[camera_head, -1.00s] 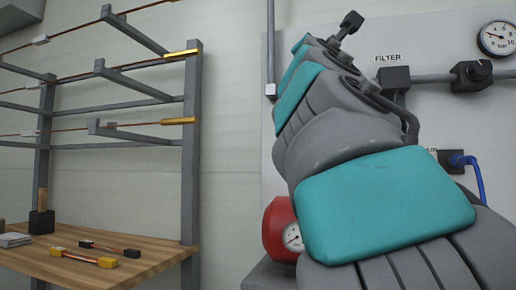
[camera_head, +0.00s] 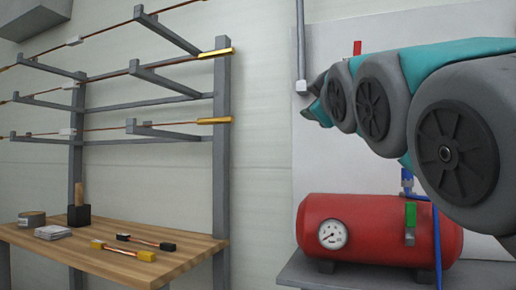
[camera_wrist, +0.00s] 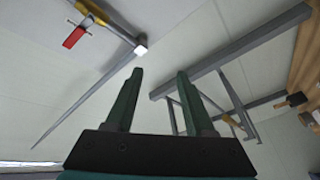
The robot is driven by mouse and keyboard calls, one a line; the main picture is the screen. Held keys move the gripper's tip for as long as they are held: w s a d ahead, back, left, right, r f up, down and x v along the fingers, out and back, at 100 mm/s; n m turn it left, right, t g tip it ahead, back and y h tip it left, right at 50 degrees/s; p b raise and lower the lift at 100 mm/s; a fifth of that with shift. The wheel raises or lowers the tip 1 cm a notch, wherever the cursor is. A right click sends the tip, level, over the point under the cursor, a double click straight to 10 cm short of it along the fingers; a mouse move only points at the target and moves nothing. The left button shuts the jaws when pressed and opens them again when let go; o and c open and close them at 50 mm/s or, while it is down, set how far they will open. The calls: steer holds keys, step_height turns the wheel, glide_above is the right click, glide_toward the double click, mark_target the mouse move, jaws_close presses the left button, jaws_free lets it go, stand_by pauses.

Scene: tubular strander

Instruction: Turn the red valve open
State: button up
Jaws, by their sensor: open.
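The red valve handle (camera_head: 357,48) stands upright on the white wall panel in the head view, just above my arm. The pipe or body below it is hidden by my arm. In the wrist view the red handle (camera_wrist: 74,38) lies at the upper left, beside a yellow fitting (camera_wrist: 91,12) on a grey pipe (camera_wrist: 118,28). My gripper (camera_wrist: 160,75) is open and empty, with its two dark green fingers apart. The handle is to the left of the fingers in that view and is not touched by them.
A red tank (camera_head: 360,222) with a gauge sits on a grey stand, with a green lever (camera_head: 410,215) and blue hose at its right. A wooden bench (camera_head: 165,262) and a rack (camera_head: 221,170) with copper rods stand at left. Bare wall lies between.

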step_height(320, 180, down, 9)
steer(key=a+m+g+y, duration=0.1)
steer(key=a+m+g, duration=0.1)
steer(key=shift+w+r+g, duration=0.15)
steer(key=shift+w+g, duration=0.15)
steer(key=shift+s, duration=0.1)
